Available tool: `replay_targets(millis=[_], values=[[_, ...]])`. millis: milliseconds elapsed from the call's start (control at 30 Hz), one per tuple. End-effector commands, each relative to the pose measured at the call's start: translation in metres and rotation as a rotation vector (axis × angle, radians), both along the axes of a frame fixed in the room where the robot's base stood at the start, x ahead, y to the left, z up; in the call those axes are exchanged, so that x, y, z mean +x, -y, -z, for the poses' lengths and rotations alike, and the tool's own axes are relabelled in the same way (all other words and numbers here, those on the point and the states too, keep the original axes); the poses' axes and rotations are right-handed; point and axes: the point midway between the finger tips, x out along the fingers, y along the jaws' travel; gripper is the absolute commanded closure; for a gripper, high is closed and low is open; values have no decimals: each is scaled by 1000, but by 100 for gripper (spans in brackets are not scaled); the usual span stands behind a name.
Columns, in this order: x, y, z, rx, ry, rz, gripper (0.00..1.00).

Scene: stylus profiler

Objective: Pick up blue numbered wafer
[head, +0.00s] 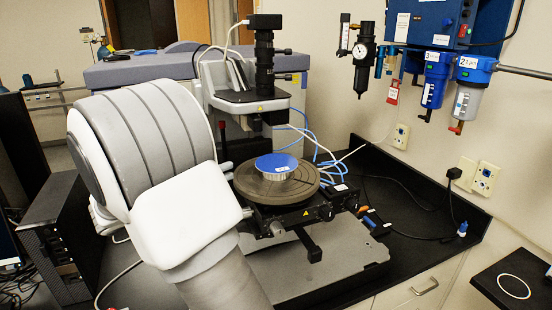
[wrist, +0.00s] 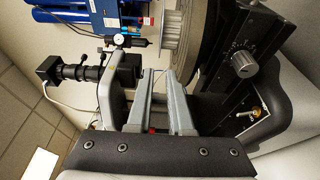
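The blue wafer (head: 276,161) lies flat on a silver round chuck (head: 289,186) on the profiler's dark round stage (head: 248,190) in the head view. Small pale marking shows on it, too small to read. In the wrist view, which is turned sideways, the chuck's ridged side (wrist: 172,28) shows at the top; I cannot make out the wafer's face there. My gripper (wrist: 159,82) is open, its two grey fingers apart with nothing between them, short of the chuck. In the head view my arm hides the gripper.
The profiler's black camera column (head: 264,65) and head (head: 250,100) stand just behind the stage; they also show in the wrist view (wrist: 95,75). Blue cables (head: 312,140) run beside the stage. Filters (head: 434,80) hang on the wall. A black pad (head: 530,270) lies at the lower right.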

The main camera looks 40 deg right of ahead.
Motion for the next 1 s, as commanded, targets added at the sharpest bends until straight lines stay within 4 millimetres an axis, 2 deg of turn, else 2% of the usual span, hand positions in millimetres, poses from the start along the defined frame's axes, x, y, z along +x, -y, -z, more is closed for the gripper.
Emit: replay_targets(millis=[33, 133, 433, 700, 1000], values=[[0, 11, -3, 0, -2, 5, 81], [1, 28, -2, 0, -2, 3, 81], [2, 52, -3, 1, -2, 3, 81], [4, 89, -4, 1, -3, 2, 81], [5, 94, -2, 1, -1, 0, 81]])
